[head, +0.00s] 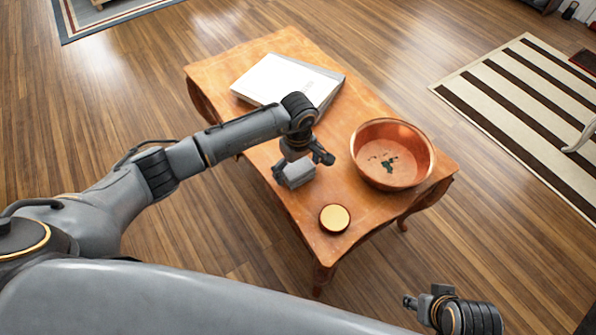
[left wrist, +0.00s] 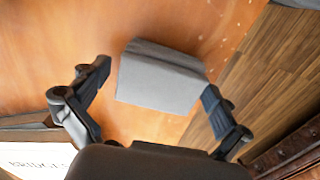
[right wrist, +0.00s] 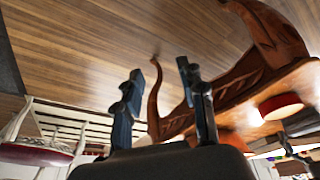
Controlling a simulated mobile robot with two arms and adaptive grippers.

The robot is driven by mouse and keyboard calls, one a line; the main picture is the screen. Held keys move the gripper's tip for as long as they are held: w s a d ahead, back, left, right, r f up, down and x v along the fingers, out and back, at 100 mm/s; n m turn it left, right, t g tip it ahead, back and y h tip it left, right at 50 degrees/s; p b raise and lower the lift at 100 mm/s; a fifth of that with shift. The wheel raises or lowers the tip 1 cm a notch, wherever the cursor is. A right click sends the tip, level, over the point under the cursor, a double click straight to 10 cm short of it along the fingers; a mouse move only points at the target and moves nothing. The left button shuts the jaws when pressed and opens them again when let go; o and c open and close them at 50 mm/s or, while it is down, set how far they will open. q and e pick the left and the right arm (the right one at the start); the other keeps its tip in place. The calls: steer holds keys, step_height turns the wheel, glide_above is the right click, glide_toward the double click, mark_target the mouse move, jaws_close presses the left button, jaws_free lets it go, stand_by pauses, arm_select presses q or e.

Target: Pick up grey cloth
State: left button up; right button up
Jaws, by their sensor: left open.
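The grey cloth (head: 299,176), a folded, block-like bundle, lies on the wooden table (head: 262,157) near its left front edge. My left gripper (head: 303,166) is open and low over it. In the left wrist view the cloth (left wrist: 158,80) lies between the two spread fingers of that gripper (left wrist: 157,80). The right finger is close to the cloth's edge; I cannot tell whether it touches. There is a gap on the left side. My right gripper (right wrist: 160,73) is open and empty; in the head view it is at the bottom right (head: 424,300), away from the table.
A copper bowl (head: 419,172) with dark bits inside stands right of the cloth. A round gold-topped item (head: 334,218) sits in front near the table edge. A white book or binder (head: 282,80) lies at the back. A striped rug (head: 525,105) covers the floor at right.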

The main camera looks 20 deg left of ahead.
mark_target(298, 166)
arm_select(q)
steer(key=c, duration=1.1)
steer(key=shift+o, duration=0.2)
steer(key=shift+r, duration=0.15)
steer(key=shift+r, duration=0.25)
step_height(298, 166, up, 3)
steer(key=shift+w+f+p, duration=0.1)
steer(key=shift+f+p, duration=0.05)
steer(key=shift+p, duration=0.25)
steer(key=s+d+r+p, duration=0.1)
steer(key=s+d+r, duration=0.5)
steer(key=d+r, duration=0.3)
steer(key=d, duration=0.3)
steer(key=shift+d+r, duration=0.3)
steer(key=shift+d, duration=0.1)
arm_select(e)
step_height(298, 166, down, 8)
steer(key=shift+w+a+g, duration=0.15)
steer(key=shift+w+g, duration=0.05)
steer(key=shift+g, duration=0.1)
steer(key=shift+r, duration=0.1)
